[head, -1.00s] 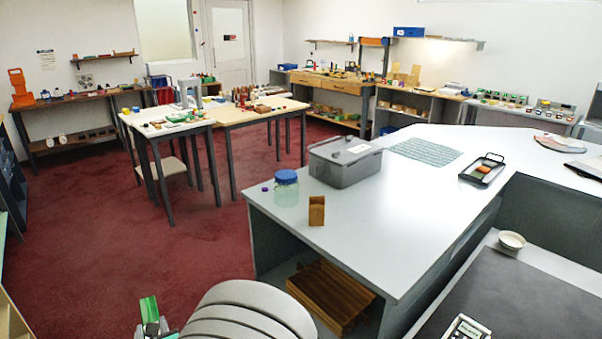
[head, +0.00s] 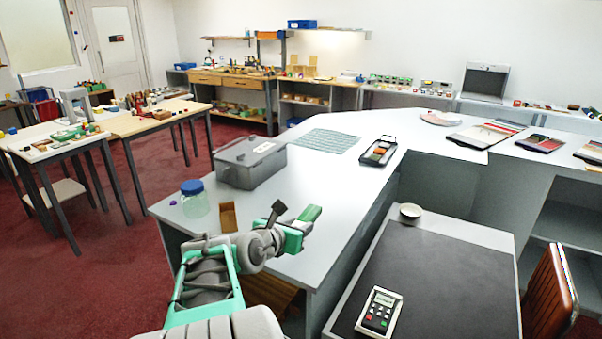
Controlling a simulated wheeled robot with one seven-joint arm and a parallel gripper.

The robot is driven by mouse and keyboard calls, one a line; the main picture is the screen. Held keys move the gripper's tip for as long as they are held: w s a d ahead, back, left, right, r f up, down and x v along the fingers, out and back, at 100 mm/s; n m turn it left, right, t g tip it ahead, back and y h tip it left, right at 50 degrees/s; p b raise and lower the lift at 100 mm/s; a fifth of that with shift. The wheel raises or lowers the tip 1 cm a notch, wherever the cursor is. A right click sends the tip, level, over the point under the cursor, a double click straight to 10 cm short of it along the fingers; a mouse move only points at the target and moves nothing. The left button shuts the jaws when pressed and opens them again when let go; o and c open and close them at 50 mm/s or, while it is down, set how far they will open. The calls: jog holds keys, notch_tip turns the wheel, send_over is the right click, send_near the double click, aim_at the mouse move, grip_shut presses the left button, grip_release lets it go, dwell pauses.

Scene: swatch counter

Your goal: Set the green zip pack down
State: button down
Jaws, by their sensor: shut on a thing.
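The green zip pack (head: 311,213) is held at the end of my arm, in the middle of the head view. My gripper (head: 298,227) is shut on it; the jaws hide the pack's lower part. Pack and gripper appear in front of the pale grey counter (head: 335,187), near its front edge. I cannot tell how high above the surface the pack is.
On the counter are a grey lidded bin (head: 247,168), a blue-lidded jar (head: 194,202), a small brown box (head: 228,217), a green mat (head: 318,142) and a black swatch tray (head: 390,141). A card terminal (head: 380,311) and bowl (head: 410,210) are on the lower desk. The counter's middle is clear.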

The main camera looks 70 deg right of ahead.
jog(key=shift+m+g, duration=0.3)
jog(key=w+d+f, duration=0.1)
jog(key=w+f, duration=0.2)
jog(key=w+d+f, duration=0.2)
jog(key=w+f, duration=0.1)
jog(key=w, duration=0.1)
jog(key=w+d+f+p, duration=0.1)
jog(key=w+d+f, duration=0.1)
jog(key=w+f, duration=0.1)
jog(key=shift+w+d+f, duration=0.2)
jog(key=shift+f, duration=0.05)
notch_tip(320, 180, down, 3)
jog(key=shift+r, duration=0.2)
jog(key=shift+f, duration=0.2)
jog(key=c, duration=0.9)
grip_release()
